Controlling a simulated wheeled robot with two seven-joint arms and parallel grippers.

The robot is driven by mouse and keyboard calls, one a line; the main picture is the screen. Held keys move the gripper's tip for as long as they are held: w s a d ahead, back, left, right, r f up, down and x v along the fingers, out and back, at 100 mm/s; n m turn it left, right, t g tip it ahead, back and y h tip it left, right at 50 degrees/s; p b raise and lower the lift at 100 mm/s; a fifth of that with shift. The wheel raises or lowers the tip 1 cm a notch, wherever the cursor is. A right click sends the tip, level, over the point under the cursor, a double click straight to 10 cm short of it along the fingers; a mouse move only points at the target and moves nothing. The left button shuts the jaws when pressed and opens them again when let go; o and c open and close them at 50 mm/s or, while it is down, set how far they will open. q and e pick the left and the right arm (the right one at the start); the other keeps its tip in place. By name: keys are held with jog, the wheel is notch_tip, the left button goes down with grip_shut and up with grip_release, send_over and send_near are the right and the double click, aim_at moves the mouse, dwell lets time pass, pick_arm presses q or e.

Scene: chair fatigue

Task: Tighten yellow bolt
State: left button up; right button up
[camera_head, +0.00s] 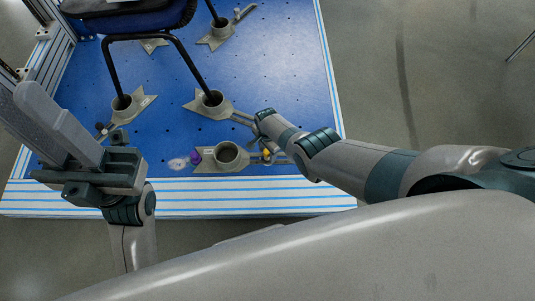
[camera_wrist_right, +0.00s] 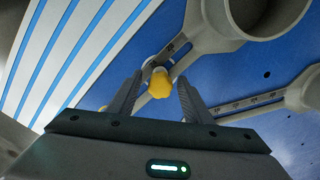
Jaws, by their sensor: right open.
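The yellow bolt (camera_head: 267,153) is a small knob on the right side of the front grey fixture (camera_head: 240,166), on the blue plate. In the right wrist view the yellow bolt (camera_wrist_right: 160,83) is a lobed knob beside the fixture's ring. My right gripper (camera_wrist_right: 161,79) is open, with its two dark fingers on either side of the bolt; whether they touch it I cannot tell. In the head view the right gripper's fingers are mostly hidden by my arm. My left gripper (camera_head: 45,115) is raised at the left, away from the bolt, its fingers pointing up-left.
A chair (camera_head: 140,20) stands with its dark legs in several similar grey fixtures on the blue plate (camera_head: 280,60). A purple knob (camera_head: 195,156) sits on the left of the front fixture. White and blue stripes (camera_head: 250,197) edge the plate. Open floor (camera_head: 440,80) lies to the right.

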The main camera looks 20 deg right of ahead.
jog(key=shift+n, duration=1)
jog(key=n, duration=0.4)
jog(key=shift+n, duration=2)
jog(key=shift+n, duration=2)
